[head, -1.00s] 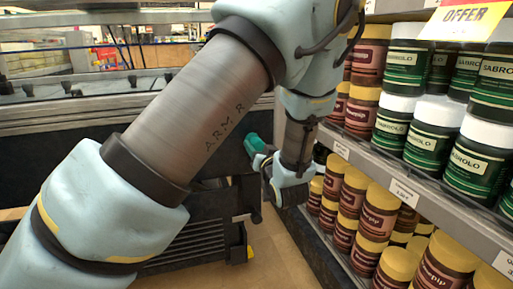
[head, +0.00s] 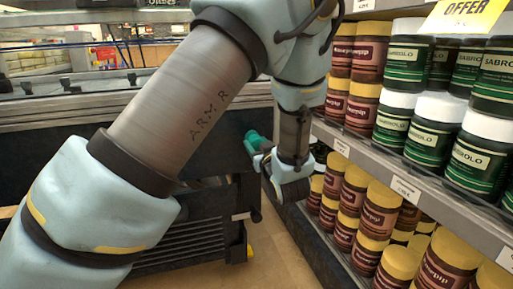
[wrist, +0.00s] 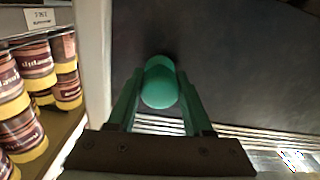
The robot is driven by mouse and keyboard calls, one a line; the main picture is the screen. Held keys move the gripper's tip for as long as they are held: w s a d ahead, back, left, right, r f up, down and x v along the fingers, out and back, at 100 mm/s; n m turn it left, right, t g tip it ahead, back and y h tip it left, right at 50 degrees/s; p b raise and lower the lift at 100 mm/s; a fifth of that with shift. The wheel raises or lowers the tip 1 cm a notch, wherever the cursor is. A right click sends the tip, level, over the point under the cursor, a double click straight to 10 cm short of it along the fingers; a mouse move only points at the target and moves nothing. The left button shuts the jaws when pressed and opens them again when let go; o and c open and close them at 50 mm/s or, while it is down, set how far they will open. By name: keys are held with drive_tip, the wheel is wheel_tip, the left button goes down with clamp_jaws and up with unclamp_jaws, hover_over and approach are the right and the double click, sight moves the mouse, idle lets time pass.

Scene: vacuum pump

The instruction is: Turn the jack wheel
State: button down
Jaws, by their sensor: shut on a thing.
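My gripper (wrist: 160,78) is shut on a green rounded knob (wrist: 159,87), which sits between its two dark green fingers in the wrist view. The knob stands out in front of a dark panel (wrist: 240,60). I take it for the jack wheel, but its full shape is hidden by the fingers. In the head view my gripper (head: 256,147) is low in the middle, beside the dark frame and left of the shelf. There the green at its tip is small, and finger and knob are hard to tell apart.
A shelf (head: 405,186) of jars stands close on the right, with brown jars (head: 377,212) near my wrist and green-labelled jars (head: 432,140) above. A dark slatted frame (head: 190,235) is at lower left. Bare floor (head: 280,255) shows between frame and shelf.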

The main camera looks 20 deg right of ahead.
drive_tip(key=n+b, duration=0.1)
drive_tip(key=n, duration=0.2)
drive_tip(key=shift+f+n+b, duration=0.15)
drive_tip(key=shift+n+b, duration=0.15)
drive_tip(key=shift+b, duration=0.1)
drive_tip(key=shift+n+b, duration=0.75)
drive_tip(key=shift+n, duration=0.75)
drive_tip(key=shift+c, duration=1.5)
unclamp_jaws()
drive_tip(key=shift+r, duration=0.2)
drive_tip(key=shift+s, duration=0.1)
drive_tip(key=s+a+p, duration=0.1)
drive_tip(key=s+p, duration=0.1)
drive_tip(key=s, duration=0.8)
drive_tip(key=shift+s+p, duration=0.3)
drive_tip(key=shift+p, duration=0.05)
drive_tip(key=shift+a, duration=0.1)
